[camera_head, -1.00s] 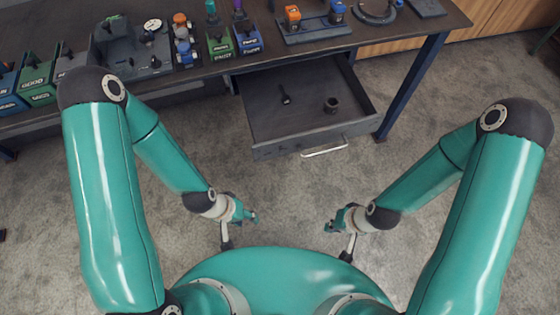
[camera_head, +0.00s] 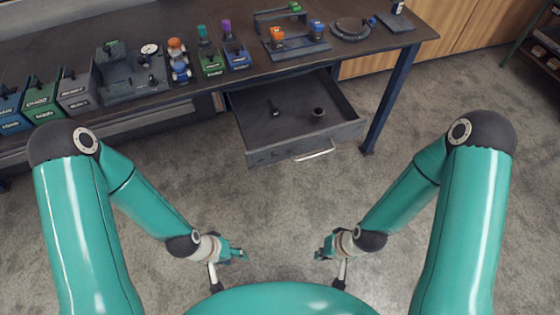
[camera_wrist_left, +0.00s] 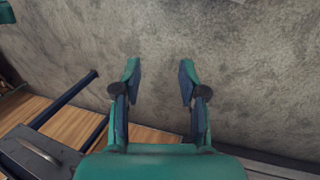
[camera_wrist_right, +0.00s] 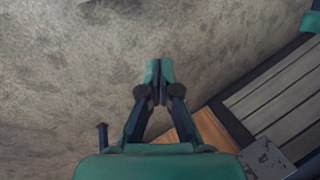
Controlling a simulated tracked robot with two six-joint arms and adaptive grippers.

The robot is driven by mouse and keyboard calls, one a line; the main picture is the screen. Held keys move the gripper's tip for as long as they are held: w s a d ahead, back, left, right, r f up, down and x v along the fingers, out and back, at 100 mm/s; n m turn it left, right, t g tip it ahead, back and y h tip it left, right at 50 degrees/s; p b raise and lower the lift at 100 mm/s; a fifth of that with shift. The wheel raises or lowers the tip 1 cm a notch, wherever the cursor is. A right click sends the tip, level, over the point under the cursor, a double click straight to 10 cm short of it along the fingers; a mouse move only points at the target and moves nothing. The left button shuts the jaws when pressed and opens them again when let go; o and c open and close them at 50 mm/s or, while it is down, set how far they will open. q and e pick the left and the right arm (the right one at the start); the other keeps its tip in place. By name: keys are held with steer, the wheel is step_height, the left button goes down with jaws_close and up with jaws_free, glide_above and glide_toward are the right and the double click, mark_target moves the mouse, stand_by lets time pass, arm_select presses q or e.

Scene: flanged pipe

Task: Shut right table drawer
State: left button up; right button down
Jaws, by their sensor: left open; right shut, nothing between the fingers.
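The right table drawer (camera_head: 292,118) is pulled out from under the workbench in the head view. Its front carries a pale bar handle (camera_head: 314,151). A small dark tool (camera_head: 274,107) and a dark round cup-like part (camera_head: 318,112) lie inside. My left gripper (camera_head: 240,254) is in front of the drawer, apart from it; the left wrist view shows its fingers (camera_wrist_left: 160,75) open and empty. My right gripper (camera_head: 321,254) is also apart from the drawer; the right wrist view shows its fingers (camera_wrist_right: 160,70) shut with nothing between them.
The workbench (camera_head: 190,100) holds bins, bottles, fixtures and a round device (camera_head: 352,28). A dark blue table leg (camera_head: 388,105) stands right of the drawer. The grey floor (camera_head: 290,205) between the drawer and my grippers is clear. A shelf (camera_head: 540,50) stands at the far right.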

arm_select(q)
steer(key=shift+o, duration=1.3)
steer(key=shift+f, duration=0.15)
steer(key=o, duration=0.5)
step_height(320, 180, down, 8)
steer(key=b, duration=0.8)
arm_select(e)
steer(key=m+t+b, duration=1.2)
steer(key=t+b, duration=0.1)
steer(key=b, duration=1.1)
glide_toward(279, 155)
steer(key=s+d, duration=0.2)
steer(key=s, duration=0.5)
steer(key=shift+y, duration=0.3)
steer(key=p+x, duration=0.1)
steer(key=x, duration=0.3)
steer(key=r+p+x, duration=0.1)
steer(key=x, duration=0.3)
steer(key=p+x, duration=0.1)
steer(key=x, duration=0.3)
steer(key=shift+w+d+r, duration=0.1)
steer(key=shift+w+r, duration=0.1)
steer(key=shift+w, duration=0.5)
arm_select(q)
steer(key=shift+a+f, duration=0.1)
steer(key=shift+f, duration=10.2)
arm_select(e)
steer(key=shift+w, duration=0.45)
